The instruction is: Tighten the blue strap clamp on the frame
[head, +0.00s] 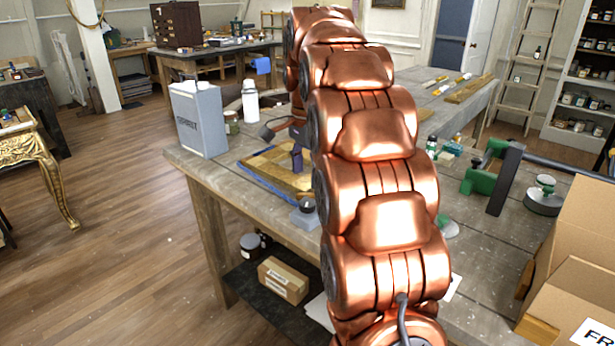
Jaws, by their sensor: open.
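A framed panel (289,180) with a light wooden face lies flat on the grey workbench (225,178), left of my arm. A blue strap (262,182) shows along its near left edge. A dark blue upright piece (297,158) stands at the panel's right side; it may be part of the strap clamp, but it is too small to tell. My copper arm rises across the middle of the view and covers the right part of the panel.
A grey can (199,120) and a white spray can (250,102) stand at the bench's left end. Green clamps (482,180) and cardboard boxes (575,255) are to the right. A gilt console (42,150) stands far left, with open floor between.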

